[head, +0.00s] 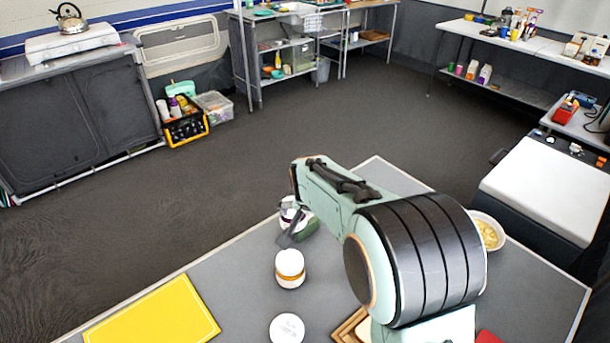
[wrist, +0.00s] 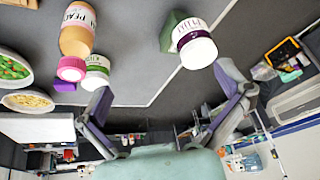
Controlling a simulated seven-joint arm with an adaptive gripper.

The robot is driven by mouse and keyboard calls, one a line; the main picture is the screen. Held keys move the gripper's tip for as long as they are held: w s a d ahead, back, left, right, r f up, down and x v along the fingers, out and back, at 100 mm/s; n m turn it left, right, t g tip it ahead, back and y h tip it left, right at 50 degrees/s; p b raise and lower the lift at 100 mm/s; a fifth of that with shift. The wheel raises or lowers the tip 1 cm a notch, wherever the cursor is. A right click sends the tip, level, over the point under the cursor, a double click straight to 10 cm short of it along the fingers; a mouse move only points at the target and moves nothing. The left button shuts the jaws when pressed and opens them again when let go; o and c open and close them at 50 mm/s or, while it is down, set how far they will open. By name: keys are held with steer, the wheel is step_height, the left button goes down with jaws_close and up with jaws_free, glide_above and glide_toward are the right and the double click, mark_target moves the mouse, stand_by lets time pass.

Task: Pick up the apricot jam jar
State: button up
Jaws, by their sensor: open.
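My gripper (wrist: 163,82) is open and empty in the wrist view, its two fingers spread apart. In the head view my gripper (head: 290,235) is partly hidden by my arm, beside a white-lidded jar with a purple band (head: 291,213). This jar (wrist: 196,44) stands near one fingertip in the wrist view; its label seems to read "PLUM". A white-lidded jar with an orange-brown base (head: 289,270) stands nearer the head camera, apart from my gripper. It may be the apricot jam jar, but I cannot read its label. Another white lid (head: 287,328) shows at the bottom edge.
A green block (wrist: 173,32) is beside the purple-banded jar. A pink-lidded bottle (wrist: 76,38) and a green-labelled jar (wrist: 96,70) stand on the other side. A yellow board (head: 155,315) lies front left, and a bowl (head: 489,230) sits right of my arm.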

steer(key=n+g, duration=0.1)
steer(key=g, duration=0.1)
glide_above(289, 260)
steer(key=s, duration=0.2)
steer(key=x, duration=0.2)
steer(key=s+x, duration=0.1)
steer(key=x, duration=0.5)
steer(key=shift+s+d+f, duration=0.2)
steer(key=shift+s+f, duration=0.05)
steer(key=shift+f, duration=0.2)
steer(key=shift+a+f, duration=0.1)
steer(key=shift+f, duration=0.25)
steer(key=x, duration=0.5)
steer(key=shift+w+f, duration=0.25)
steer(key=shift+f, duration=0.05)
steer(key=c, duration=1.3)
